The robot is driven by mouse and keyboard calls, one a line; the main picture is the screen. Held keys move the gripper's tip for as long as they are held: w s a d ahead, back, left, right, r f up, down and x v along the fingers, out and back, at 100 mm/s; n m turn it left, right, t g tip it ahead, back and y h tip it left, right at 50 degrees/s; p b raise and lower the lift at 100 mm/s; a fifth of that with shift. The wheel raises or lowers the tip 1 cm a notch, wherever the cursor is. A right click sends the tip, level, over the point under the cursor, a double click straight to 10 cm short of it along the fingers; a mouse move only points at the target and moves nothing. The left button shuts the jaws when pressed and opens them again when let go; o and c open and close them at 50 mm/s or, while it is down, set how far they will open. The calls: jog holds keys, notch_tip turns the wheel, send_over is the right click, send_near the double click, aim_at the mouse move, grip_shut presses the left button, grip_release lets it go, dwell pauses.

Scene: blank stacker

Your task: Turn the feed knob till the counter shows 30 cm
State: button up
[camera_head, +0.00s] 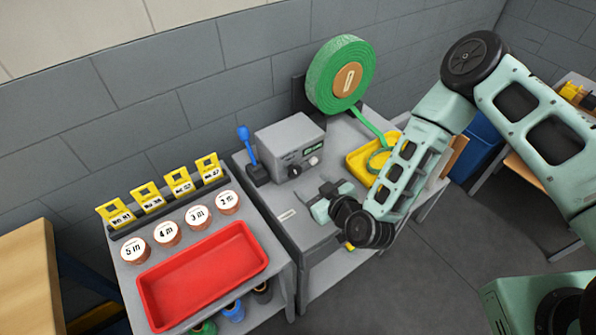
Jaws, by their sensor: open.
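The grey feeder box (290,142) stands on the grey bench by the back wall. Its front carries a dark feed knob (294,171), a small pale knob (313,160) to the right, and a small counter display (313,149) with green digits too small to read. My gripper (327,196) is in front of the box, over the bench, low and to the right of the dark knob. It is open and appears apart from the knob, with nothing seen between its fingers.
A green strap roll (340,75) stands behind, its strap running down to a yellow tray (362,160). A blue-handled lever (244,135) is left of the box. A red tray (203,275), several numbered copper-coloured discs and yellow tags fill the left table. The bench front is mostly bare.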

aim_at(296, 174)
jog(key=p+x, duration=0.1)
jog(key=x, duration=0.7)
jog(key=shift+w+a+f+p, duration=0.1)
jog(key=shift+w+a+p, duration=0.05)
jog(key=shift+p, duration=0.15)
jog(key=c, duration=1)
